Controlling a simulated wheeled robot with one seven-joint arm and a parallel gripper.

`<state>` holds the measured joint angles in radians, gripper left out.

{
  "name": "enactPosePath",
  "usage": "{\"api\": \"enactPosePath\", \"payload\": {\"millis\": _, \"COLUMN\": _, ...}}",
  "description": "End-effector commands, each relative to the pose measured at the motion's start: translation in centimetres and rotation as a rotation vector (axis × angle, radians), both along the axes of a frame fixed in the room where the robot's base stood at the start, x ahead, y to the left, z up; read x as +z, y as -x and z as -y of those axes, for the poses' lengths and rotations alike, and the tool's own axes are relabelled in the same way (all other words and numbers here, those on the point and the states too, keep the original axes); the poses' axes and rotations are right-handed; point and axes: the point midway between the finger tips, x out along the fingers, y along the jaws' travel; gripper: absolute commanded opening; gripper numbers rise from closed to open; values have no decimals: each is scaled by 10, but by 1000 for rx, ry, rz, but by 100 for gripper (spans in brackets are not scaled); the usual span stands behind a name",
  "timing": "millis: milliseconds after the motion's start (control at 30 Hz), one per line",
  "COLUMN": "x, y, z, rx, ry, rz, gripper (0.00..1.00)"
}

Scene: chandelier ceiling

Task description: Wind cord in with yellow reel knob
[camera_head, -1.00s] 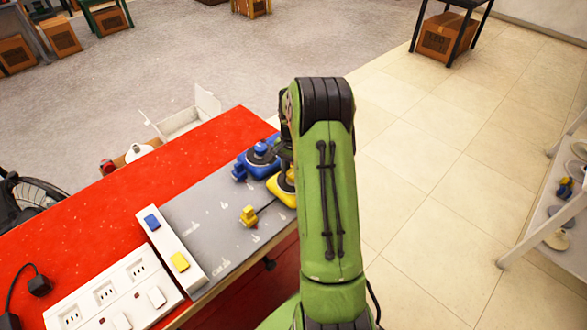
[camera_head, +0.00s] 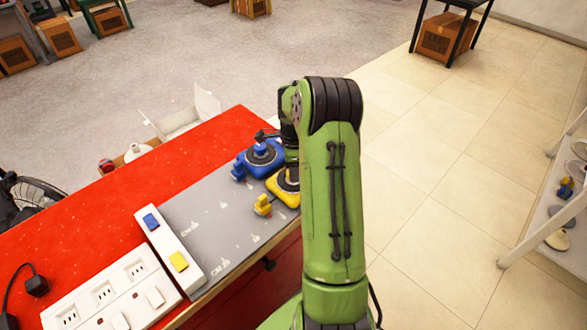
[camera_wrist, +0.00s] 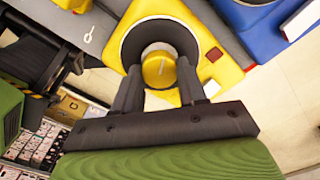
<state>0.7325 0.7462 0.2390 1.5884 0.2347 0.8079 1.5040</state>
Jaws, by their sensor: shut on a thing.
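The yellow reel (camera_head: 283,187) sits on the grey mat, partly hidden behind my arm in the head view. Its yellow plug (camera_head: 263,205) lies close against its left side, with hardly any cord showing between them. In the wrist view the yellow reel (camera_wrist: 205,45) has a dark round drum with a round yellow knob (camera_wrist: 158,68) at its middle. My gripper (camera_wrist: 159,77) is shut on this knob, one dark finger on each side. In the head view my arm hides the fingers. The blue reel (camera_head: 262,155) stands behind the yellow one, with its blue plug (camera_head: 238,172) beside it.
A grey mat (camera_head: 215,215) lies on the red table (camera_head: 120,205). A white switch block (camera_head: 170,248) with a blue and a yellow plate stands at its left edge. A white socket strip (camera_head: 115,293) and a black plug (camera_head: 36,284) are at the lower left.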

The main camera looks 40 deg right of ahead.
Motion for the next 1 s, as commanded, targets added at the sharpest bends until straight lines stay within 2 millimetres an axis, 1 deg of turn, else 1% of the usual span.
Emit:
{"api": "enactPosePath", "payload": {"millis": 200, "x": 1, "y": -1, "z": 1, "rx": -193, "ry": 5, "rz": 8, "gripper": 11}}
{"api": "enactPosePath", "payload": {"millis": 500, "x": 2, "y": -1, "z": 1, "rx": -395, "ry": 4, "rz": 7, "gripper": 11}}
{"api": "enactPosePath", "payload": {"millis": 700, "x": 2, "y": -1, "z": 1, "rx": -469, "ry": 4, "rz": 7, "gripper": 11}}
{"api": "enactPosePath", "payload": {"millis": 1000, "x": 2, "y": -1, "z": 1, "rx": -508, "ry": 4, "rz": 7, "gripper": 11}}
